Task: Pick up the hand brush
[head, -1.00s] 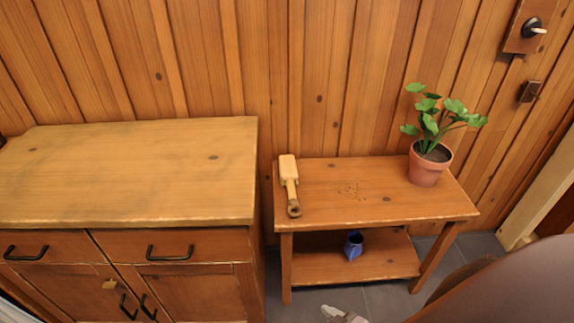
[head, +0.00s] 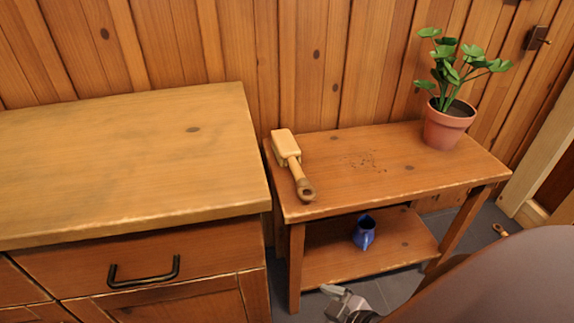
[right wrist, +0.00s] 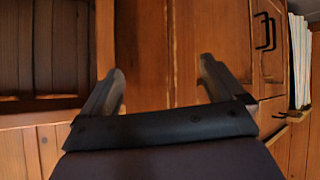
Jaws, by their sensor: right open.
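The hand brush (head: 291,163) lies on the left end of the small wooden table (head: 430,166), its pale block toward the wall and its darker turned handle toward the front edge. My right gripper (head: 343,296) shows at the bottom of the head view, low in front of the table and apart from the brush. In the right wrist view, the gripper (right wrist: 162,88) has its two fingers wide apart with nothing between them. The brush does not show in that view. My left gripper is not in view.
A potted plant (head: 447,124) stands at the table's back right. Dark crumbs (head: 364,161) lie mid-table. A blue jug (head: 364,232) stands on the lower shelf. A taller wooden cabinet (head: 120,160) stands close to the table's left. A small wooden-handled item (head: 500,229) lies on the floor at right.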

